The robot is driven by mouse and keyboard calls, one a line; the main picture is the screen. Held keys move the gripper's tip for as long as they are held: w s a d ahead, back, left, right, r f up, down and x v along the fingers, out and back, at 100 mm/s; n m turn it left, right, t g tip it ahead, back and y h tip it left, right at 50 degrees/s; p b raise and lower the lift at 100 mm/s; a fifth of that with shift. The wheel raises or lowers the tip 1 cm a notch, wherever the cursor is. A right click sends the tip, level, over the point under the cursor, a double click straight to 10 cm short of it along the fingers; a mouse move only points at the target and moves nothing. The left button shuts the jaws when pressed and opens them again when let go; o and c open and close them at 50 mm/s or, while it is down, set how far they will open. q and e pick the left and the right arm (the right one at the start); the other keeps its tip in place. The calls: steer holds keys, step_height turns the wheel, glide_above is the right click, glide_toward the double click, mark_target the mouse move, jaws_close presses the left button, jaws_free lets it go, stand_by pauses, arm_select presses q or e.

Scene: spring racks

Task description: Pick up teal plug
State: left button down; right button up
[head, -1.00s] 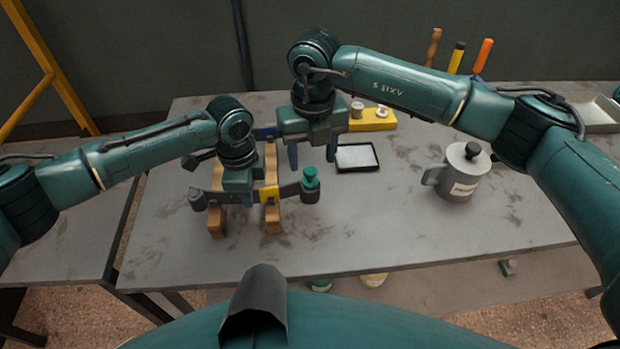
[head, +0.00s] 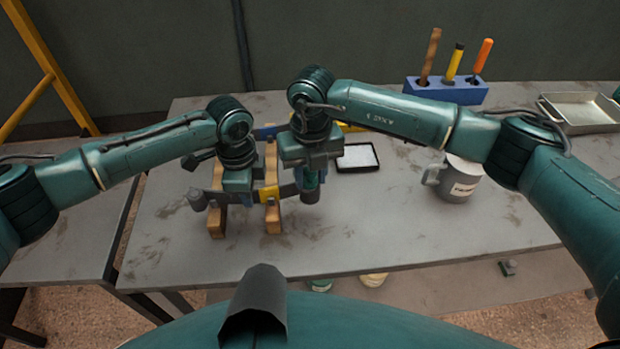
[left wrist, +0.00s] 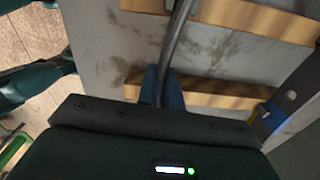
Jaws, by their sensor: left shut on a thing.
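The teal plug (head: 310,179) stands upright on the right end of a dark grey bar (head: 287,190) in the head view. My right gripper (head: 310,172) is directly over the plug with its fingers down at it and partly hides it. I cannot tell whether they grip it. The plug is not in the left wrist view.
The bar lies across two wooden rails (head: 217,215). A black-rimmed white tray (head: 357,156) lies just right of my right gripper. A grey mug (head: 458,180) stands farther right. A blue block (head: 446,90) with upright tools and a metal tray (head: 580,110) are at the back.

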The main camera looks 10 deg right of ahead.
arm_select(q)
steer(key=shift+w+r, duration=0.1)
arm_select(e)
steer(key=c, duration=0.5)
steer(key=shift+c, duration=0.2)
step_height(320, 180, up, 10)
steer(key=shift+r, duration=0.1)
steer(key=o, duration=0.5)
steer(key=c, duration=0.5)
arm_select(q)
steer(key=c, duration=1.5)
jaws_free()
